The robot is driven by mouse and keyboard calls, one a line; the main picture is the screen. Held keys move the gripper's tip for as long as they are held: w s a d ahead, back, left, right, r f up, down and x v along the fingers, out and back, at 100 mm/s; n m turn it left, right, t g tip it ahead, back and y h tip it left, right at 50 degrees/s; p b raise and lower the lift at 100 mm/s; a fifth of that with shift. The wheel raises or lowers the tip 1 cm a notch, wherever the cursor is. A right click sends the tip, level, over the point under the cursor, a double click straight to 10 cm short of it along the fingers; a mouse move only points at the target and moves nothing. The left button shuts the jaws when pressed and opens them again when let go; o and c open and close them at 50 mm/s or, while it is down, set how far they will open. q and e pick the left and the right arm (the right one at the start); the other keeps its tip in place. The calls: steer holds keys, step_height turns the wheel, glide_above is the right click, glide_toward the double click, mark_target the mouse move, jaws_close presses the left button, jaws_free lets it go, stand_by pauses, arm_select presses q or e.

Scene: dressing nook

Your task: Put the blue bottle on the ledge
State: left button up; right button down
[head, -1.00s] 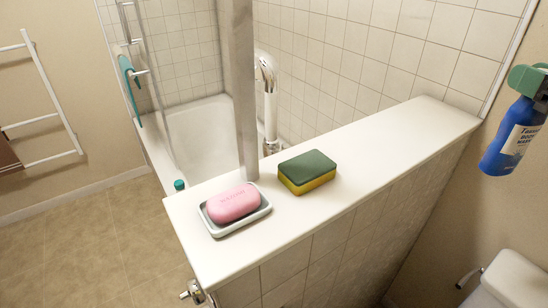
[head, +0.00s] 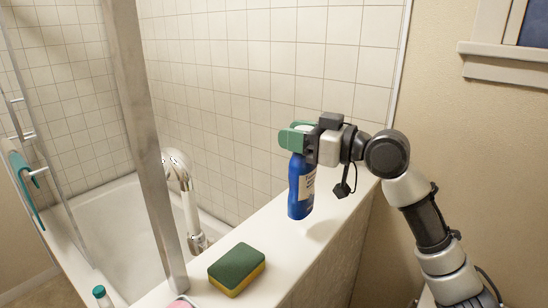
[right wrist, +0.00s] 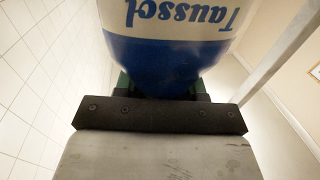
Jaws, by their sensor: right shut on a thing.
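The blue bottle (head: 300,187) with a pale label is upright in the grasp of my right gripper (head: 297,137). The green fingers are shut around its top. In the head view the bottle is over the far part of the white ledge (head: 262,226), with a soft shadow on the ledge to the right of its base. It looks a little above the surface. In the right wrist view the bottle (right wrist: 168,55) fills the top middle, its label upside down and its far end out of frame. My left gripper is not in view.
A green and yellow sponge (head: 237,268) lies on the near part of the ledge. A pink soap (head: 180,304) shows at the bottom edge. A metal post (head: 150,150) rises at the left, by the bathtub (head: 110,230). A tiled wall stands behind the ledge.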

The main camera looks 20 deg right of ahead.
step_height(320, 180, down, 6)
steer(key=w+a+p, duration=0.2)
steer(key=shift+a, duration=0.4)
steer(key=shift+w+f, duration=0.1)
steer(key=shift+f, duration=0.05)
steer(key=shift+f, duration=0.2)
steer(key=c, duration=0.6)
jaws_free()
steer(key=shift+c, duration=0.2)
steer(key=shift+r, duration=0.1)
